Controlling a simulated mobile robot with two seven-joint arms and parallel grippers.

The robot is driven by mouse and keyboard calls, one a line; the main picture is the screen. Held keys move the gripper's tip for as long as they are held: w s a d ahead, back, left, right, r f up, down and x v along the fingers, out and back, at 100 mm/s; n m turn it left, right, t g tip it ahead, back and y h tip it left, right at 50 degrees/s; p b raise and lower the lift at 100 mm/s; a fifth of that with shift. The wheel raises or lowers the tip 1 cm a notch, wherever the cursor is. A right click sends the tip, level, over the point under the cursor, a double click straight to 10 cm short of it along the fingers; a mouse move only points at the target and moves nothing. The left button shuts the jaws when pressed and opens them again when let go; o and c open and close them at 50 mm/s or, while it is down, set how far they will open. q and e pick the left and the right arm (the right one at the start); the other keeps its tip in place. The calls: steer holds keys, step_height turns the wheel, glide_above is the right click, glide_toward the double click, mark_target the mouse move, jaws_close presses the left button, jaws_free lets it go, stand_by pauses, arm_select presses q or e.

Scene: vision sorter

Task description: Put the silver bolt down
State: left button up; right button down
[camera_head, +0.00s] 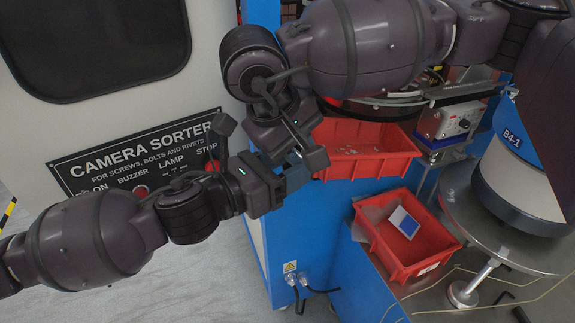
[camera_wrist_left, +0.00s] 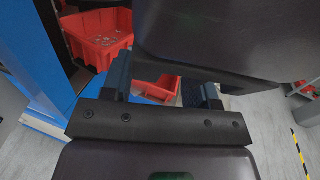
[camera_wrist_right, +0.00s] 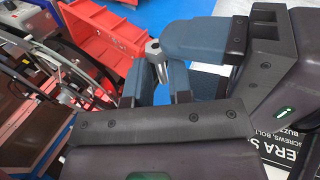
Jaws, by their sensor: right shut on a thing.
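The silver bolt (camera_wrist_right: 153,47) shows in the right wrist view, its end standing up between the blue-grey fingers of my right gripper (camera_wrist_right: 158,75). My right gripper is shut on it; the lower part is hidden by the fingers. In the head view my right gripper (camera_head: 291,156) and my left gripper (camera_head: 290,173) meet closely, and the bolt cannot be made out. In the left wrist view my left gripper (camera_wrist_left: 163,88) has its fingers apart, with the dark body of my right gripper close in front. I cannot tell whether the left fingers touch the bolt.
An upper red bin (camera_head: 365,171) holds small metal pieces. A lower red bin (camera_head: 398,268) holds a blue-and-white card (camera_head: 403,222) and stands by a round metal table (camera_head: 510,245). The Camera Sorter panel (camera_head: 135,160) is behind my arms. Grey floor is open below.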

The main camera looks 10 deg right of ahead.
arm_select(q)
steer(key=o, duration=0.6)
steer(key=shift+s, duration=0.1)
